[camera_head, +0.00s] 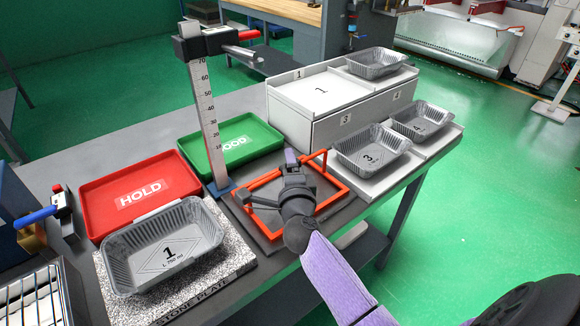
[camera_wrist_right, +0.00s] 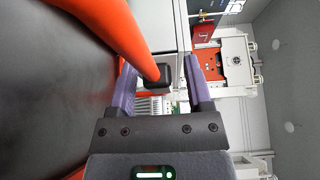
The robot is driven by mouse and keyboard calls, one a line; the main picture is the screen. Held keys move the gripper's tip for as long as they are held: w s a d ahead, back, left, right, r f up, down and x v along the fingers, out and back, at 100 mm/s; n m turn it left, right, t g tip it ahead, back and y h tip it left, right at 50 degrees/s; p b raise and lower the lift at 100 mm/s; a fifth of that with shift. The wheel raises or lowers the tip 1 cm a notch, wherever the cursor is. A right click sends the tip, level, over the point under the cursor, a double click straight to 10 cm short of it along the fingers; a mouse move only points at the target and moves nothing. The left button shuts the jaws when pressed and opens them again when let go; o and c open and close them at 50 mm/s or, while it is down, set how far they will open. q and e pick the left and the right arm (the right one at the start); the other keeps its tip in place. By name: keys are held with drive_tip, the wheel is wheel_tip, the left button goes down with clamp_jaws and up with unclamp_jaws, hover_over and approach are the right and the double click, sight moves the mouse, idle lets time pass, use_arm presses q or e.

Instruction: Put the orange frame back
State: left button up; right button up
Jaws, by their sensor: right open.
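The orange frame (camera_head: 337,187) lies on a dark mat beside the foot of the height gauge, at the middle of the head view. Its middle and part of its near side are hidden by my right gripper (camera_head: 291,158). My right gripper is open over the frame. In the right wrist view, an orange bar (camera_wrist_right: 126,42) runs in from the upper left toward the open fingers (camera_wrist_right: 166,80). A black block (camera_wrist_right: 152,78) shows between the fingers. I cannot tell whether the fingers touch the bar. My left gripper is out of view.
The height gauge (camera_head: 202,112) stands upright just left of the frame. A red HOLD tray (camera_head: 92,212) and green GOOD tray (camera_head: 272,138) lie behind. Foil tray 1 (camera_head: 112,272) is on the stone plate (camera_head: 240,262). Foil trays 3 (camera_head: 345,150) and 4 (camera_head: 437,115) stand right.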

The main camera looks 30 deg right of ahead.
drive_tip(key=shift+r, duration=0.25)
drive_tip(key=p+v, duration=0.2)
drive_tip(key=v, duration=0.9)
drive_tip(key=shift+f, duration=0.15)
drive_tip(key=shift+s+a, duration=0.2)
drive_tip(key=shift+s, duration=0.3)
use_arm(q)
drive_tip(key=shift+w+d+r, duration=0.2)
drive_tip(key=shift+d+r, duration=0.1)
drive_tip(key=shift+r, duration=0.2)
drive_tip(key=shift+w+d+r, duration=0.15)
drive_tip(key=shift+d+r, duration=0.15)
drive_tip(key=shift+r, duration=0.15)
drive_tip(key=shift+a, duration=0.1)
